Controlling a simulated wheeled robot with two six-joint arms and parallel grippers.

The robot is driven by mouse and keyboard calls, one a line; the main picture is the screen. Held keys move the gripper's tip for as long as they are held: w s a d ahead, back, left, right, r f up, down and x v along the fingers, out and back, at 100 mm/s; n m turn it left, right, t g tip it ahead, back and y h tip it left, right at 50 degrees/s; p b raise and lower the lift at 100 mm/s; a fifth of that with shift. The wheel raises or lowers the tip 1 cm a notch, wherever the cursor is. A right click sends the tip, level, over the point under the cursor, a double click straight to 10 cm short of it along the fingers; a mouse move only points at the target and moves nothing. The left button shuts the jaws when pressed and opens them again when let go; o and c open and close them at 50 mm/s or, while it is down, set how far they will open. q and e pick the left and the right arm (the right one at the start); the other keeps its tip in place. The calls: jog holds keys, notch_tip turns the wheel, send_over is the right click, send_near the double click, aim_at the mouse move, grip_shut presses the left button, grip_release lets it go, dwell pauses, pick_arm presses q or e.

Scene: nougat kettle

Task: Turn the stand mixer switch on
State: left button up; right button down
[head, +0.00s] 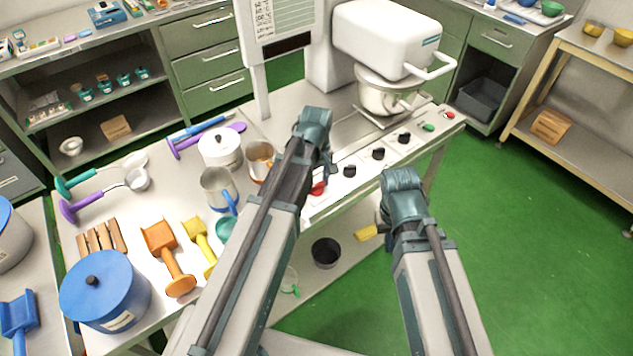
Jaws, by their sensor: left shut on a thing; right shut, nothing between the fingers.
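The white stand mixer (385,40) stands at the back of the steel table, with its metal bowl (385,97) under the head. A row of knobs runs along the table's front edge: a red knob (318,188), several black knobs (378,153), a green one (428,127) and another red one (449,115). I cannot tell which one is the mixer switch. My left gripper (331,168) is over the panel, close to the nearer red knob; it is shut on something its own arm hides. My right gripper (381,216) is shut and empty, in front of the table edge, below the knobs.
A white pot (220,148), metal jugs (217,188), ladles (100,195), scoops and a blue lidded pot (104,290) crowd the table's left side. A dark container (326,252) stands on the lower shelf. The green floor at right is clear.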

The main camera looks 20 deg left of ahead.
pick_arm(q)
jog(key=m, duration=0.8)
jog(key=shift+m, duration=0.3)
jog(key=m, duration=0.4)
jog(key=shift+m, duration=2.3)
jog(key=o, duration=1.4)
